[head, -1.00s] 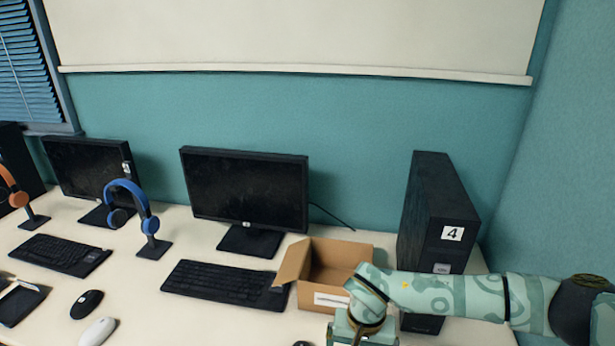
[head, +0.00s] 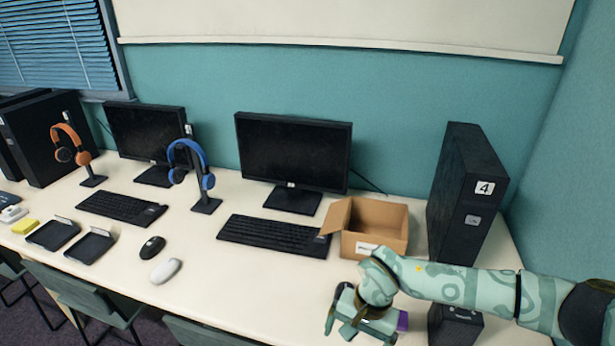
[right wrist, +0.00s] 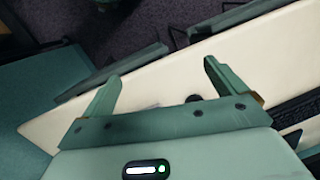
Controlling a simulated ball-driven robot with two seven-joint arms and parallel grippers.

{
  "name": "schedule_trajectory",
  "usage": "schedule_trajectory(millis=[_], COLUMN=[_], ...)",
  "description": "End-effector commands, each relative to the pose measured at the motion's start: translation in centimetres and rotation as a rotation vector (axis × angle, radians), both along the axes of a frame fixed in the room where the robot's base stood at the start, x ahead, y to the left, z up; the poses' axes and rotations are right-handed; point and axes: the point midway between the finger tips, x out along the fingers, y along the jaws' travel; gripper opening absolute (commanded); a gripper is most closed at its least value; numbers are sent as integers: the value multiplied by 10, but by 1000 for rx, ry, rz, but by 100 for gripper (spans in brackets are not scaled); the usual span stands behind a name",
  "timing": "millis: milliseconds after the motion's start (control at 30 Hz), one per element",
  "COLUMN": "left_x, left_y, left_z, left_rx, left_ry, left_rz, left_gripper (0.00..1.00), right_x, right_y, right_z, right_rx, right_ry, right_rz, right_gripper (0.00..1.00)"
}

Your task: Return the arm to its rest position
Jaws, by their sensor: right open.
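My right arm (head: 450,285) reaches in from the right side of the head view, across the front right of the white desk. My right gripper (head: 340,326) is over the desk's front part, in front of the open cardboard box (head: 368,249) and apart from it. In the right wrist view the gripper's two fingers (right wrist: 161,74) are spread wide with nothing between them. My left arm and gripper are not in view.
A black computer tower (head: 467,195) marked 4 stands right of the box. A keyboard (head: 274,235), a monitor (head: 292,150) and a blue headphone stand (head: 206,205) are to the left. A purple item (head: 403,320) shows partly behind the gripper. Chairs (head: 95,300) stand at the desk's front.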

Motion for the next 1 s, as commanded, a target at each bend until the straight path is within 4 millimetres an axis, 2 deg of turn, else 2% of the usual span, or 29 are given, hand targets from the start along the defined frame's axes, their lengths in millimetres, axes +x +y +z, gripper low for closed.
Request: schedule_trajectory(millis=[167,267,367,467,500,567,633,667,700,733,767,800,867,900,967,1000], left_x=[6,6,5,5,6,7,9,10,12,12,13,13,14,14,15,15], left_y=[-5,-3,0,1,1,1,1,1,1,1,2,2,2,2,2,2], left_z=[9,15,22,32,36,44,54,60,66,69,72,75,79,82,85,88], left_rx=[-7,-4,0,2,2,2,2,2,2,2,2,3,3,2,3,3], left_ry=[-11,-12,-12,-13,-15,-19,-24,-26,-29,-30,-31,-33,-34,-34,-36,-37], left_rz=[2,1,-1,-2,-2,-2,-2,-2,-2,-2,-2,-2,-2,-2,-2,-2], left_gripper=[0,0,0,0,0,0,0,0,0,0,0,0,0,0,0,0], right_x=[-14,-20,-24,-20,-16,-7,5,7,4,-1,-10,-26,-57,-83,-124,-154], right_y=[36,62,90,112,117,119,102,87,61,42,24,2,-29,-48,-73,-88], right_z=[0,3,8,14,15,13,-5,-20,-47,-67,-86,-111,-145,-167,-194,-211], right_rx=[164,290,438,595,658,754,861,898,937,955,-872,-764,-632,-557,-464,-411], right_ry=[121,233,390,602,705,896,1176,1315,1499,1609,-1535,-1416,-1252,-1146,-998,-902], right_rz=[-201,-381,-628,-947,-1101,-1381,-1805,-2021,-2315,-2499,2397,2239,2025,1892,1705,1586], right_gripper=[96,96,96,96,96,96,96,96,96,96,96,96,96,96,96,96])
